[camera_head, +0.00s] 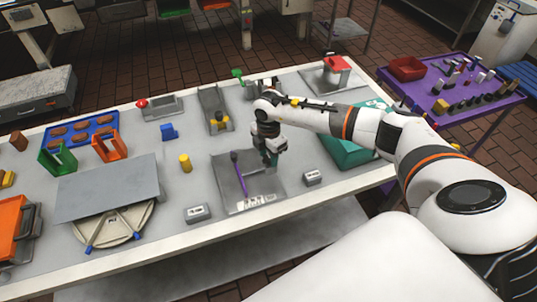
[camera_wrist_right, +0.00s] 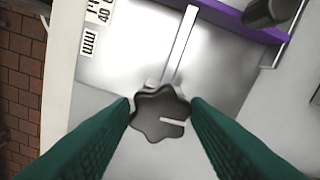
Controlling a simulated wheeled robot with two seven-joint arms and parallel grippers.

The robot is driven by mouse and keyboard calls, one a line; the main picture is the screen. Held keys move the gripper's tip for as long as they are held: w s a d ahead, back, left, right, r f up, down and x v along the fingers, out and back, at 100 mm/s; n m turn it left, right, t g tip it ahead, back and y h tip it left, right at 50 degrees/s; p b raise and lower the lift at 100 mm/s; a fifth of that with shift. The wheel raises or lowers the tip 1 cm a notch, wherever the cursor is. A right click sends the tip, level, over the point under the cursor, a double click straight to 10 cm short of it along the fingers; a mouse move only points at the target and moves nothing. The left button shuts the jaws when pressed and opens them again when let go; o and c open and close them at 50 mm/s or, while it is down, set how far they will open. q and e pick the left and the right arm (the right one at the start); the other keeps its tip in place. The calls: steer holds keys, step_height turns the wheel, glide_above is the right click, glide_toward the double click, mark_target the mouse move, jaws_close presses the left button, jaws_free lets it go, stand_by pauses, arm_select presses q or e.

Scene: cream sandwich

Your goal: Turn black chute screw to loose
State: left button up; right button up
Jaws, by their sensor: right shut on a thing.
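The black chute screw (camera_wrist_right: 148,127) is a dark lobed knob with a pale mark on its face, seen in the right wrist view. My right gripper (camera_head: 271,159) has its green fingers on either side of the knob, shut on it. In the head view the gripper hides the screw. The grey metal chute (camera_head: 228,193) has a purple bar (camera_head: 240,172) and a printed scale along its front edge. The scale also shows in the right wrist view (camera_wrist_right: 90,40). My left gripper is not in view.
A small labelled block (camera_head: 313,177) stands right of the chute and another (camera_head: 197,213) to its front left. A yellow cylinder (camera_head: 185,162) stands left of it. A purple table (camera_head: 455,122) stands at the right.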

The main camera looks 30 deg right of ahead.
steer(key=n+b, duration=0.4)
steer(key=n, duration=0.2)
steer(key=shift+f+n, duration=0.1)
steer(key=shift+n, duration=0.2)
steer(key=n+b, duration=0.2)
steer(key=n, duration=0.1)
steer(key=shift+s+d+n+b, duration=0.1)
steer(key=shift+n+b, duration=0.25)
steer(key=shift+n, duration=0.05)
steer(key=n+b, duration=0.2)
steer(key=n, duration=0.1)
steer(key=shift+n+b, duration=0.3)
steer(key=n+b, duration=0.2)
steer(key=n, duration=0.1)
steer(key=shift+d+n, duration=0.15)
steer(key=shift+n, duration=0.15)
steer(key=n+b, duration=0.3)
steer(key=shift+d+n, duration=0.1)
steer(key=shift+n, duration=0.2)
steer(key=n+b, duration=0.2)
steer(key=n, duration=0.1)
steer(key=shift+d+r+n+b, duration=0.15)
steer(key=shift+n+b, duration=0.55)
steer(key=shift+n, duration=1.2)
steer(key=shift+r, duration=0.1)
